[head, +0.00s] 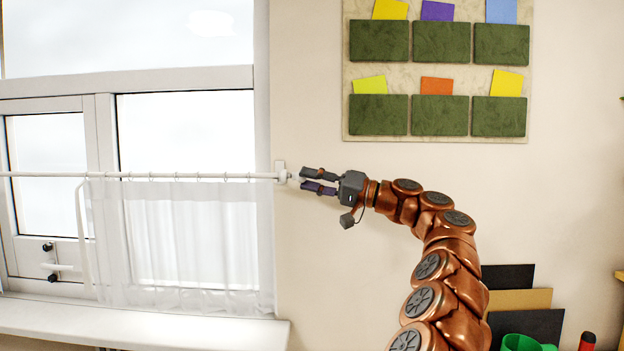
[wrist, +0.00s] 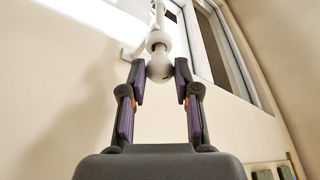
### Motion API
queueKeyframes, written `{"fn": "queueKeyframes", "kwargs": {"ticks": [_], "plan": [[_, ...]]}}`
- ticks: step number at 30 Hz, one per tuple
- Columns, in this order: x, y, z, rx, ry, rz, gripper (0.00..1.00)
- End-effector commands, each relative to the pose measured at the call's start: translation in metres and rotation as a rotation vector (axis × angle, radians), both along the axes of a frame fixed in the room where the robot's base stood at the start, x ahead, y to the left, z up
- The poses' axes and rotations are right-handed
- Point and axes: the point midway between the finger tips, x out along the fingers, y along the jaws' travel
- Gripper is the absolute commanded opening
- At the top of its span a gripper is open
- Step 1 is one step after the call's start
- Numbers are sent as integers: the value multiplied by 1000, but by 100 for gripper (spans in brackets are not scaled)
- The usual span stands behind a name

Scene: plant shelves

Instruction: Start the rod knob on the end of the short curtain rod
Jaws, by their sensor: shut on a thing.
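The short curtain rod (head: 140,175) is white and runs level across the window, with a sheer white curtain (head: 190,235) hanging from it on rings. Its right end sits at a white wall bracket (head: 281,172). My gripper (head: 311,180) is just right of that end, pointing left along the rod. In the wrist view my gripper's fingertips (wrist: 160,72) are shut on the white round rod knob (wrist: 159,68). The knob is in line with the rod end (wrist: 158,40) and looks close to it or touching. I cannot tell whether the thread is engaged.
A wall organizer (head: 437,70) with green pockets and coloured cards hangs above and right of my gripper. The window sill (head: 140,325) lies below the curtain. Dark and tan boards (head: 520,299) and a green object (head: 522,343) stand at lower right. The wall around my gripper is bare.

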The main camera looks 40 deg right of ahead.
Motion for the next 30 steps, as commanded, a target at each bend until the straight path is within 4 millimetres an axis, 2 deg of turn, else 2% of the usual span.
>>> {"fn": "queueKeyframes", "kwargs": {"ticks": [30], "plan": [[-1, 1, 4, 79, 104, 0, 12]]}}
